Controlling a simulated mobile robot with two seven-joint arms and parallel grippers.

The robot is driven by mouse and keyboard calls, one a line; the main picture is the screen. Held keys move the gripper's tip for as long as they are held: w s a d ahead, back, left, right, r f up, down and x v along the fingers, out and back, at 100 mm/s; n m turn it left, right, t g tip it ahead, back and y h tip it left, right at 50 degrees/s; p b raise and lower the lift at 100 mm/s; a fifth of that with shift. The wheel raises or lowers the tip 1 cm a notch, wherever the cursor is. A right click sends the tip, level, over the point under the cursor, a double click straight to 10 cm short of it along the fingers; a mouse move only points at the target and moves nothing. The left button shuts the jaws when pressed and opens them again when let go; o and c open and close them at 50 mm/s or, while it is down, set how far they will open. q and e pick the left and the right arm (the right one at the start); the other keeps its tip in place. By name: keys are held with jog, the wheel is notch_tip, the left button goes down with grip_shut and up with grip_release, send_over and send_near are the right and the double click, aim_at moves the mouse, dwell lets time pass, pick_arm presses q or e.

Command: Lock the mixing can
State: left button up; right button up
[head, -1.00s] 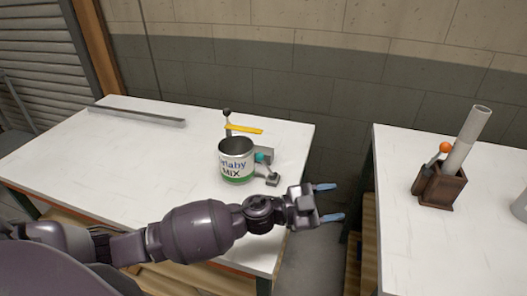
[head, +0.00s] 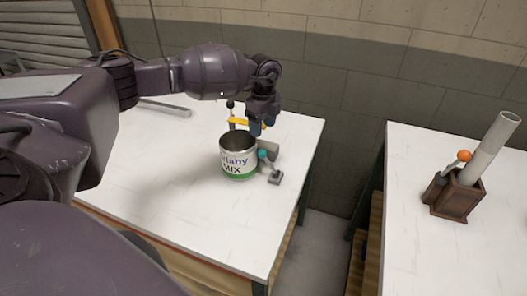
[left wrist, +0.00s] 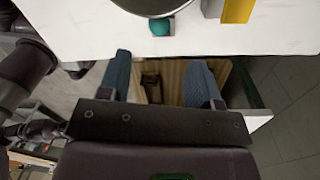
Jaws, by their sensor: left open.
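The mixing can (head: 238,165), a silver open-topped can with a green-and-white label, stands upright on the left white table. Beside it on the right is a grey clamp device with a teal knob (head: 263,154) and a grey lever foot. A yellow bar (head: 247,123) on a post with a black knob is behind the can. My left gripper (head: 262,129) is open and empty, fingers pointing down, above and behind the teal knob in the head view. In the left wrist view the can's rim (left wrist: 150,8), teal knob (left wrist: 161,27) and yellow bar (left wrist: 237,10) lie beyond the blue fingertips (left wrist: 159,62).
The left table (head: 150,185) is mostly clear, with a grey metal bar (head: 165,107) at its back. A gap separates it from the right table (head: 420,250), which holds a brown wooden holder (head: 455,197) with a grey tube and an orange-knobbed stick. A block wall stands behind.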

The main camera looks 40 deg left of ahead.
aim_at(262, 150)
pick_arm(q)
jog(key=f, duration=0.9)
jog(key=shift+s+b, duration=0.3)
jog(key=shift+b, duration=0.05)
jog(key=shift+f, duration=0.75)
pick_arm(e)
jog(key=shift+s+f, duration=0.15)
jog(key=shift+f, duration=0.4)
pick_arm(q)
jog(key=c, duration=0.9)
grip_shut()
jog(key=shift+w+d, duration=0.1)
pick_arm(e)
jog(key=shift+s+d+f+g, duration=0.1)
jog(key=shift+s+f+g, duration=0.2)
jog(key=shift+s+f, duration=0.3)
